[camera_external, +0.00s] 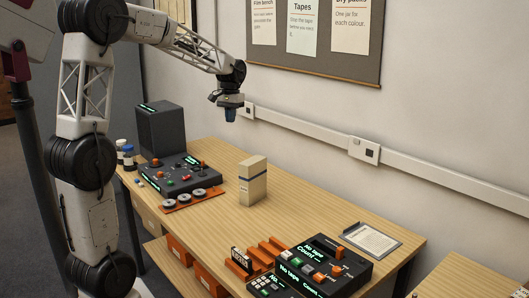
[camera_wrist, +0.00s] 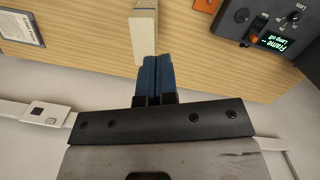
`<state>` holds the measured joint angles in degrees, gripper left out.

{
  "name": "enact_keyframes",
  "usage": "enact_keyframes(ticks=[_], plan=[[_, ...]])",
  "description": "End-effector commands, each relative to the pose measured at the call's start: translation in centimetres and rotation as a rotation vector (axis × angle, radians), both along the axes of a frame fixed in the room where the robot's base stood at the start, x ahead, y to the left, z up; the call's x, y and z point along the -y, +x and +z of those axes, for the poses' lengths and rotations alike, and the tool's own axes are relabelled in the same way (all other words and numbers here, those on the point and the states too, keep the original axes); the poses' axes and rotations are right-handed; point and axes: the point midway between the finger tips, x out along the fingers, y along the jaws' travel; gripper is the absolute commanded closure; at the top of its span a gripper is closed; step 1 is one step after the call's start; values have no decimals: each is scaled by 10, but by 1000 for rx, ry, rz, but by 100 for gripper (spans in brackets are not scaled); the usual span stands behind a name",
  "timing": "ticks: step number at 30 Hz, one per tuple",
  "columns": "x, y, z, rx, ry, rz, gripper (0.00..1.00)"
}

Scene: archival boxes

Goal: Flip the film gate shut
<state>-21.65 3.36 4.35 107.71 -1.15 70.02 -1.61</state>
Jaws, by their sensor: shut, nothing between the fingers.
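A dark console (camera_external: 178,178) with a lit green display, buttons and small levers stands on the left of the bench; a tall dark box is behind it. Its corner shows at upper right in the wrist view (camera_wrist: 240,10), where the display reads "Frame" and "Lamp off". An orange-tipped lever (camera_wrist: 257,22) sits beside that display. I cannot make out for certain which part is the film gate, or whether it is open. My gripper (camera_external: 231,116) is high above the bench, right of the console and apart from everything. Its blue fingers are together and empty in the wrist view (camera_wrist: 154,62).
A cream box (camera_external: 252,182) stands upright right of the console, below my gripper. Orange racks (camera_external: 262,252), a second dark console (camera_external: 325,262) and a clipboard (camera_external: 370,240) lie farther right. Jars (camera_external: 128,156) stand at left. A wall rail (camera_external: 310,135) runs behind.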

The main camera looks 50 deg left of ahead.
Motion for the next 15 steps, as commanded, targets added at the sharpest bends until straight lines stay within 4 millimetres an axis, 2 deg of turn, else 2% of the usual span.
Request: enact_keyframes(ticks=[15], plan=[[-96, 55, -32, -70, -32, 100, 100]])
